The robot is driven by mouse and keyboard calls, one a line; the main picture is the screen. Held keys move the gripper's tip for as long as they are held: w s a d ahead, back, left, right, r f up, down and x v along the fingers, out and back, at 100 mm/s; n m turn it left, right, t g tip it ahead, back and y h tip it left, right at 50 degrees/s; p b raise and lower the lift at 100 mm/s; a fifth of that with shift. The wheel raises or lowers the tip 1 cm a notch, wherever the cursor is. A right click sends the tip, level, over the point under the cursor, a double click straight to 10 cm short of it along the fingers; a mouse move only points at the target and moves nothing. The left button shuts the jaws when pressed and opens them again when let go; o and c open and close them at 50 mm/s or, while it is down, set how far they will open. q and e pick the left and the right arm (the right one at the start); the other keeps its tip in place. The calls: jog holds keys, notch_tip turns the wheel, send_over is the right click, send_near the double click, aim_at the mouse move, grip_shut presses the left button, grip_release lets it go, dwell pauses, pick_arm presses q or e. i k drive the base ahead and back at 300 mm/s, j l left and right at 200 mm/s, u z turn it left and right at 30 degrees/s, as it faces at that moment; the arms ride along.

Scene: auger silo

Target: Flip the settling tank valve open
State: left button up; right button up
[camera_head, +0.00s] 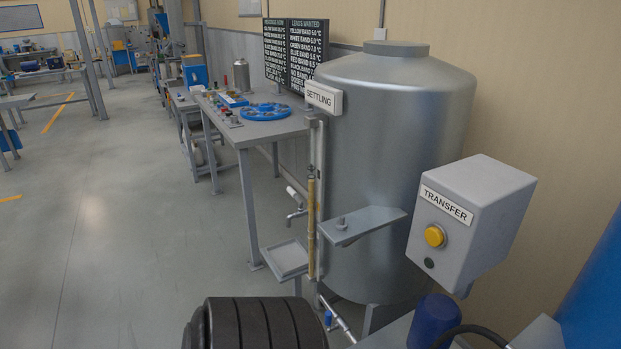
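The settling tank (415,130) is a large grey metal cylinder standing at the right of centre, with a "SETTLING" sign (323,98) at its upper left. A small metal tap (297,214) sticks out on its left side above a small grey tray (288,258). Lower down, a pipe with a small blue part (328,318), perhaps a valve handle, comes out near the tank's foot. I cannot tell from this view which of these is the task's valve, or how it is set. Neither of my grippers is in view.
A grey "TRANSFER" box (475,220) with a yellow button (435,236) stands right of the tank. A flat bracket (362,224) juts from the tank front. A black ribbed cylinder (255,325) is at the bottom. A workbench (258,130) stands behind. Floor at left is clear.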

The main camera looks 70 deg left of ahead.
aim_at(328, 314)
jog(key=u, duration=2.15)
jog(key=i+j+z, duration=0.1)
jog(key=z, duration=0.25)
jog(key=j+z, duration=0.2)
jog(key=z, duration=0.15)
jog(key=j+z, duration=0.15)
jog(key=z, duration=0.15)
jog(key=i+j+z, duration=0.1)
jog(key=j+z, duration=0.15)
jog(key=j, duration=0.65)
jog(key=j+z, duration=0.3)
jog(key=j, duration=0.65)
jog(key=k+j+z, duration=0.1)
jog(key=j+z, duration=0.15)
jog(key=j, duration=0.65)
jog(key=k+j, duration=0.1)
jog(key=j, duration=1.25)
jog(key=k+j, duration=0.15)
jog(key=j, duration=0.5)
